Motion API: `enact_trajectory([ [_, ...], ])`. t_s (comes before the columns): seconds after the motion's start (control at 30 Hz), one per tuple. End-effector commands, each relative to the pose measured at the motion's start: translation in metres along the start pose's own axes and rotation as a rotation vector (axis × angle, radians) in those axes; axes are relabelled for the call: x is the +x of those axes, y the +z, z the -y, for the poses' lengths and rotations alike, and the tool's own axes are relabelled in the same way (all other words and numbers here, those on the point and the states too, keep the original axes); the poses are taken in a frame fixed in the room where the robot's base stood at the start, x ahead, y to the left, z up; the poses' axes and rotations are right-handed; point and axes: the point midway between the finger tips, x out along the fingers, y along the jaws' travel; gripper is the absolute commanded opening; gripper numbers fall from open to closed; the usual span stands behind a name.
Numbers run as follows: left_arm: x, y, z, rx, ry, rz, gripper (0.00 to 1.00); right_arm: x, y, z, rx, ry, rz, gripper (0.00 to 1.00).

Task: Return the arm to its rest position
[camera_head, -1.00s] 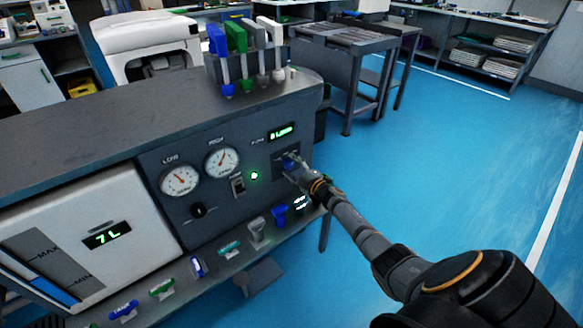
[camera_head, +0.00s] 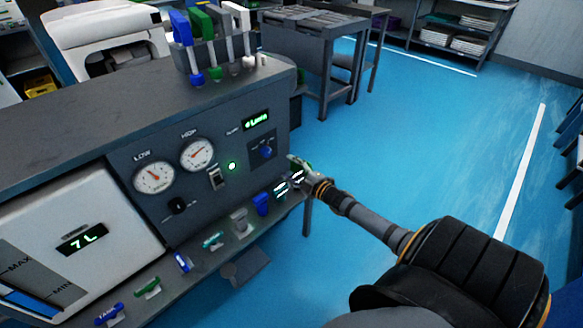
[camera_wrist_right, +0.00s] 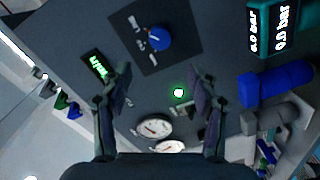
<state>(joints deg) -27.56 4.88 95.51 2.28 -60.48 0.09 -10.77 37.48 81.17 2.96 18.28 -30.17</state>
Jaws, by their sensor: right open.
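My right arm reaches in from the lower right of the head view. Its gripper (camera_head: 300,172) is just right of the test panel's (camera_head: 205,185) lower right corner. In the right wrist view the gripper (camera_wrist_right: 160,95) is open, with its two fingers apart and nothing between them. The blue knob (camera_head: 267,152) on the panel is clear of the gripper. It also shows beyond the fingertips in the right wrist view (camera_wrist_right: 159,38). My left gripper is not in view.
Gauges (camera_head: 154,177), a green light (camera_head: 232,166) and a green display (camera_head: 257,121) are on the panel. Several coloured fittings (camera_head: 182,262) line the ledge below. Tools stand in a holder (camera_head: 220,62) on top. Blue floor (camera_head: 400,140) at right is clear.

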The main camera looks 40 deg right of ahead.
Motion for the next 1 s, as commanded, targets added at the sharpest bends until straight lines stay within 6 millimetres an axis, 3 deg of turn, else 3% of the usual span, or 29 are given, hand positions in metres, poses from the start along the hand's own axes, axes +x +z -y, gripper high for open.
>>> enact_trajectory([
  [0.67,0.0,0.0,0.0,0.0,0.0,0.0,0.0,-0.005,0.001,0.003,0.008,-0.005,0.007,0.6],
  [0.77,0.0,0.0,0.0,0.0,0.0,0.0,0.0,-0.011,0.007,0.031,0.081,-0.056,0.08,0.6],
  [0.87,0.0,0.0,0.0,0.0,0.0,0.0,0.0,-0.033,0.016,0.095,0.247,-0.172,0.253,0.6],
  [1.0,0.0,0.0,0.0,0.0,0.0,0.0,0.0,-0.091,0.015,0.198,0.518,-0.362,0.571,0.6],
])
